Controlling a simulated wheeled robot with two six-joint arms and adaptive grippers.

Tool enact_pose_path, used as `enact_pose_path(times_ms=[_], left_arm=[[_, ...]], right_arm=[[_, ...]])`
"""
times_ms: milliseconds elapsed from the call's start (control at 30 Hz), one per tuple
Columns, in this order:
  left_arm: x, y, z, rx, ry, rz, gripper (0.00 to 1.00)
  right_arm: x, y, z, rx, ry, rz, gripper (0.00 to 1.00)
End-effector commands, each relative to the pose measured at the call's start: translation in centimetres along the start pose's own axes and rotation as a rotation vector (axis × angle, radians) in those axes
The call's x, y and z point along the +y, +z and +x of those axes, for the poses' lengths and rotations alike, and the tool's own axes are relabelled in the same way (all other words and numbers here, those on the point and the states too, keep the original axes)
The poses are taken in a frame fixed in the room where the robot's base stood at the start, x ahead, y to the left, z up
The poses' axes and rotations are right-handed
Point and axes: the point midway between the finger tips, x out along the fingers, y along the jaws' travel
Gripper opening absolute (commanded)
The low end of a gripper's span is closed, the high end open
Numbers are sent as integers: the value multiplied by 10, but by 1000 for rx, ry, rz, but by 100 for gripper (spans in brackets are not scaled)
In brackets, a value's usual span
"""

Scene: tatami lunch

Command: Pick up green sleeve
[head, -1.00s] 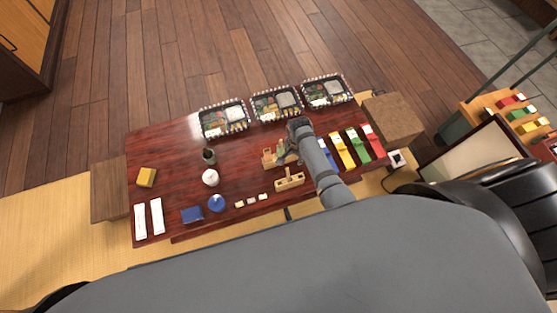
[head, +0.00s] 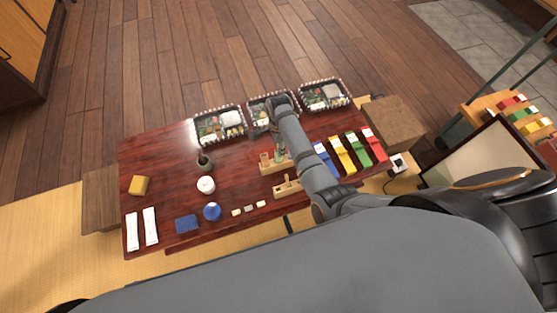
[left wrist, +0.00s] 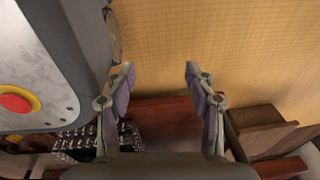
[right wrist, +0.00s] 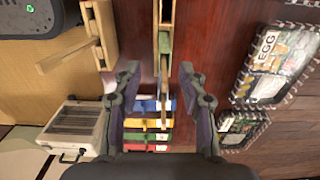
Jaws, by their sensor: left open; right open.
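The green sleeve (head: 358,149) lies flat on the red-brown table, between the yellow sleeve (head: 342,154) and the red sleeve (head: 373,144). A blue sleeve (head: 322,160) lies left of the yellow one. In the right wrist view the green sleeve (right wrist: 135,137) shows low in the picture, partly hidden by my gripper. My right gripper (right wrist: 160,70) is open and empty above the table. In the head view it (head: 264,132) is left of the sleeves, near the middle lunch box. My left gripper (left wrist: 158,72) is open and empty; the head view does not show it.
Three lunch boxes (head: 219,124) line the table's far edge. A wooden rack (head: 266,166) and a smaller wooden stand (head: 286,187) stand left of the sleeves. A brown box (head: 398,118) stands at the table's right end.

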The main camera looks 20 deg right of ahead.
Motion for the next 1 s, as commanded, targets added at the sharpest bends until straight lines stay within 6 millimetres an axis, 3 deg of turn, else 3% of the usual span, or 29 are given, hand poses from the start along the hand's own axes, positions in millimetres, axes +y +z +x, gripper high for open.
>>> enact_pose_path(times_ms=[133, 400, 667, 1000], left_arm=[[1, -3, 2, 1, 1, 0, 55], [2, -35, 7, 13, 1, -2, 55], [2, -37, 4, 12, 1, -2, 55], [2, -37, 4, 12, 1, -2, 55]], right_arm=[[-1, 0, 7, 0, 0, 0, 42], [-6, 0, 49, -1, 0, 0, 42], [-6, 0, 52, -1, -1, 0, 42], [-6, 0, 52, -1, -1, 0, 1]])
